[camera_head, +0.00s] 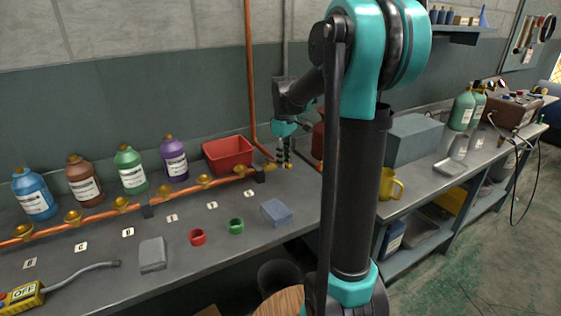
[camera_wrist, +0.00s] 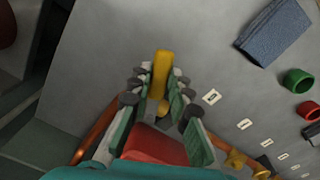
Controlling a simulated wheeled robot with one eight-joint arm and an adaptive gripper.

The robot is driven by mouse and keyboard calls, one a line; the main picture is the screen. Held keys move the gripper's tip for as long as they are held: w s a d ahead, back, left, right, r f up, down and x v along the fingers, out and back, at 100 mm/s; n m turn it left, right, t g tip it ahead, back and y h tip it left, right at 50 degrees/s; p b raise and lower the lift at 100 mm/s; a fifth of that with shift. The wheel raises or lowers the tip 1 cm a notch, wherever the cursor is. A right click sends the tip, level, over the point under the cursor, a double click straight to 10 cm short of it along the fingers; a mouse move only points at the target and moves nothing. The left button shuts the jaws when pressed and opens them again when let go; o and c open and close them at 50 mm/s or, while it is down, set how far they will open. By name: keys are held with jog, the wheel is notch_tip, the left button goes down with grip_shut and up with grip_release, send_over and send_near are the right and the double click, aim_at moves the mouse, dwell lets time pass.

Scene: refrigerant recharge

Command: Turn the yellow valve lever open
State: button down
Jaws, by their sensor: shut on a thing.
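The yellow valve lever (camera_wrist: 161,72) shows in the wrist view between the two fingers of my gripper (camera_wrist: 158,90). My gripper is shut on the lever, whose end sticks out past the fingertips. In the head view my gripper (camera_head: 284,158) points down at the right end of the copper pipe (camera_head: 223,178), just right of the red bin. The lever is mostly hidden by the fingers there, so its angle is hard to tell.
The red bin (camera_head: 228,154) stands close beside my gripper. Several coloured bottles stand along the wall at left. A blue block (camera_head: 276,212), green ring (camera_head: 236,226) and red ring (camera_head: 197,237) lie in front.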

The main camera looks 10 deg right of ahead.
jog(key=shift+w+d+n, duration=0.35)
jog(key=shift+w+n, duration=0.55)
jog(key=shift+n, duration=0.7)
jog(key=shift+w+d+n, duration=0.35)
jog(key=shift+w+n, duration=0.6)
jog(key=shift+n, duration=0.65)
jog(key=shift+w+d+n, duration=0.35)
jog(key=shift+w+n, duration=0.55)
jog(key=shift+n, duration=0.7)
jog(key=c, duration=1.4)
grip_release()
notch_tip(320, 180, up, 12)
